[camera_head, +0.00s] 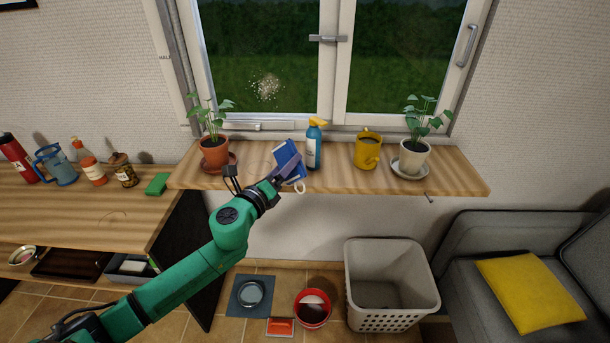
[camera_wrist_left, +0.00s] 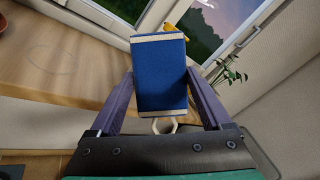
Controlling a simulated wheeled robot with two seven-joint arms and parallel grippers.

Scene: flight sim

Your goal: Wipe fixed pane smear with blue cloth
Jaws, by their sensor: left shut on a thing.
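The blue cloth (camera_head: 288,160) looks like a folded block with pale edges and a small pale loop. It is held over the window sill, between the terracotta plant pot and the spray bottle. My left gripper (camera_head: 281,177) is shut on it; in the left wrist view the blue cloth (camera_wrist_left: 160,78) sits between the two dark fingers (camera_wrist_left: 160,98). The smear (camera_head: 267,87) is a pale speckled patch low on the left window pane (camera_head: 260,45), above and left of the cloth and apart from it. My right gripper is not in view.
On the sill (camera_head: 335,180) stand a potted plant (camera_head: 214,150), a blue spray bottle (camera_head: 313,146), a yellow mug (camera_head: 368,150) and a plant in a white pot (camera_head: 414,155). A green sponge (camera_head: 157,184) lies on the left counter. A laundry basket (camera_head: 388,285) stands below.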

